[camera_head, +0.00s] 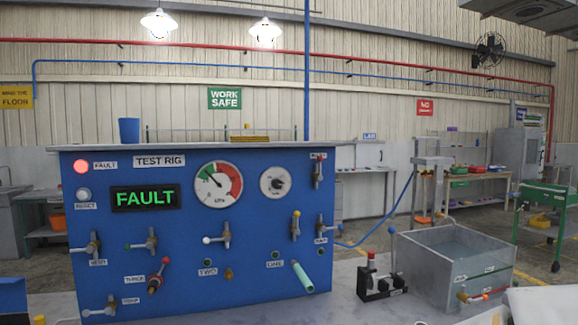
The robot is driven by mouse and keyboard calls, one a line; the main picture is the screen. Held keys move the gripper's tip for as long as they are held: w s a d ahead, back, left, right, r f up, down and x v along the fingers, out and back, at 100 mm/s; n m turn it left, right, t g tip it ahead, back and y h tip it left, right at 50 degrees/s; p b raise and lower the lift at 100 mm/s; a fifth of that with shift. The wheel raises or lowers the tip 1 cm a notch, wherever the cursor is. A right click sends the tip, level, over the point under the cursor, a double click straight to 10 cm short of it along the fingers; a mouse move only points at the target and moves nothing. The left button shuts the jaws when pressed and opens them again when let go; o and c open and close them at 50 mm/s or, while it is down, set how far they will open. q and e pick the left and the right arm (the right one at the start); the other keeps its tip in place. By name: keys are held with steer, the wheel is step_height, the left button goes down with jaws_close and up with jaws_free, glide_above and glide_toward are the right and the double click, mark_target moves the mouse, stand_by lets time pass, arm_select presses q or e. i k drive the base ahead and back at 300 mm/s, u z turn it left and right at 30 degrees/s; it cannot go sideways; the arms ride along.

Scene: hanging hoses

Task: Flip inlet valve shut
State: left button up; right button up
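The blue test rig panel (200,200) fills the left and middle of the head view. It carries several small lever valves: a white-tipped one (92,243) at left, a green-tipped one (149,240), a white-tipped one (222,236) in the middle, a yellow-tipped one (295,226) pointing up, a red-topped one (318,170) at upper right and a white-tipped one (104,308) at lower left. Their labels are too small to read surely, so I cannot tell which is the inlet valve. Neither gripper is in view.
A green FAULT display (146,198), a lit red lamp (81,166) and two gauges, one large (218,184), are on the panel. A teal hose end (303,277) sticks out below. A grey water tank (425,268) and a black fixture (378,288) stand right of it on the grey bench.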

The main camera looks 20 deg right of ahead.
mark_target(320, 158)
steer(key=k, duration=0.65)
steer(key=z, duration=0.4)
steer(key=i, duration=1.65)
steer(key=u, duration=0.35)
